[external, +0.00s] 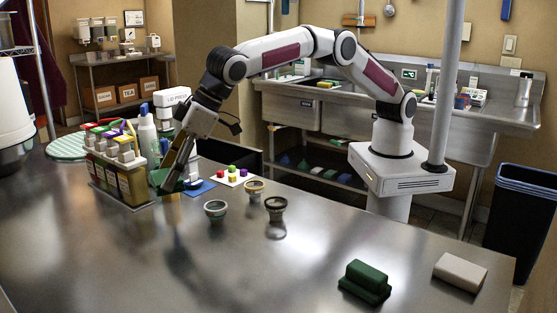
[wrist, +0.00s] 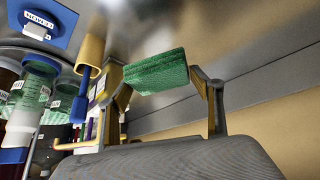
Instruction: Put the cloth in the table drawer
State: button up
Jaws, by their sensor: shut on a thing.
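A green folded cloth (wrist: 157,71) is pinched between the fingertips of my gripper (wrist: 163,82) in the wrist view. In the external view my gripper (external: 177,172) points down beside the bottle rack, low over the far left part of the steel table (external: 200,260). The cloth is mostly hidden there; a bit of green (external: 157,177) shows at the fingers. A dark panel (external: 228,153) stands at the table's far edge, to the right of my gripper; I cannot tell whether it is the open drawer.
A rack of bottles (external: 118,178) stands close left of my gripper. Small cups (external: 215,209) and a white card with coloured blocks (external: 232,176) lie to its right. A dark green block-like stack (external: 366,280) and a whitish block (external: 460,272) lie at the front right. The table's middle is clear.

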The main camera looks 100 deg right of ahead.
jog(key=shift+d, duration=0.1)
jog(key=shift+s+d+r, duration=0.55)
jog(key=shift+s+d, duration=0.1)
jog(key=shift+d, duration=0.05)
jog(key=s+d+f+m+h, duration=0.1)
jog(key=s+d, duration=0.5)
jog(key=d, duration=0.9)
jog(key=s+d+f+m+h, duration=0.1)
jog(key=s+d+m, duration=0.2)
jog(key=d, duration=1.2)
jog(key=s+d+f+m+h, duration=0.1)
jog(key=s+d+m, duration=0.1)
jog(key=s+d, duration=0.7)
jog(key=shift+s+d, duration=0.35)
jog(key=shift+d, duration=2.8)
jog(key=w+d+f+m+h, duration=0.1)
jog(key=w+d+f+m, duration=0.1)
jog(key=w+d+f, duration=0.1)
jog(key=w+d+f+m+g+h, duration=0.1)
jog(key=w+d+f+m, duration=0.1)
jog(key=d+f, duration=0.4)
jog(key=w+d+f+m+g+h, duration=0.1)
jog(key=w+d+f+m, duration=0.1)
jog(key=d+f, duration=0.3)
jog(key=shift+w+d+f, duration=0.1)
jog(key=shift+w+d, duration=0.1)
jog(key=shift+w, duration=0.25)
jog(key=shift+w+d, duration=0.2)
jog(key=shift+w, duration=0.25)
jog(key=shift+f, duration=0.15)
